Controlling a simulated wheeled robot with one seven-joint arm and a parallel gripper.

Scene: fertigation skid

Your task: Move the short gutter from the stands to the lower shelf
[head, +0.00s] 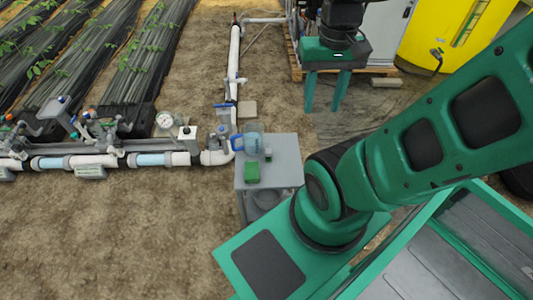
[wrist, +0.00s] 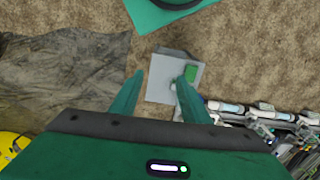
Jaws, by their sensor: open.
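My gripper (head: 328,105) hangs at the upper middle of the head view, fingers pointing down, apart and empty. Its two fingers also frame the wrist view (wrist: 158,92), with bare ground and a small grey table between and beyond them. I cannot make out a short gutter or its stands in either view. The small grey table (head: 286,149) stands left of my arm in the head view; a round grey thing (head: 266,199) shows beneath its top. Whether that level is the lower shelf I cannot tell.
A blue-handled jug (head: 252,140) and a green block (head: 252,172) stand on the table. White pipework with valves and a gauge (head: 165,121) runs along the left. A wooden pallet (head: 294,62) and a yellow cabinet (head: 430,35) stand at the back. Bare soil lies in front.

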